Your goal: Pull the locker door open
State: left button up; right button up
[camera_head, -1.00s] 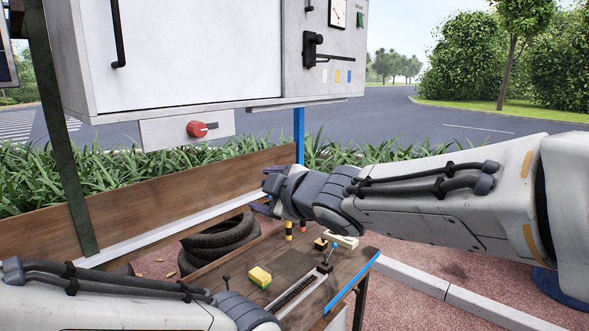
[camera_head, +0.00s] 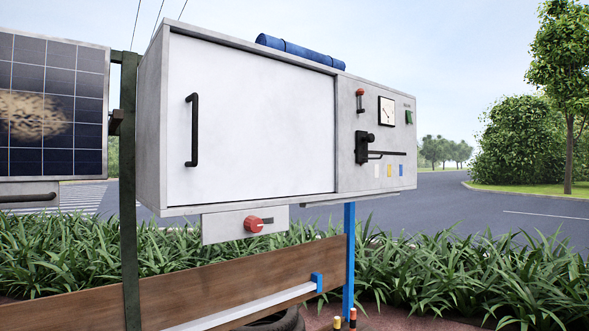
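The locker is a grey box (camera_head: 152,130) raised on posts, with a flat white door (camera_head: 262,125) on its front. The door looks shut, flush with the frame. A black vertical bar handle (camera_head: 194,130) is near the door's left edge. Neither of my grippers shows in the head view now, so nothing of mine is seen touching the handle.
A control panel with a black lever (camera_head: 385,154), gauge (camera_head: 387,111) and green switch (camera_head: 409,117) is right of the door. A red knob (camera_head: 253,224) is below. A solar panel (camera_head: 50,105) stands left, a blue roll (camera_head: 300,50) on top.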

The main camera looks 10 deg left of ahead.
aim_at(242, 125)
jog(key=z, duration=1.8)
jog(key=k, duration=1)
jog(key=u, duration=1.6)
jog(key=i, duration=0.5)
jog(key=u, duration=0.05)
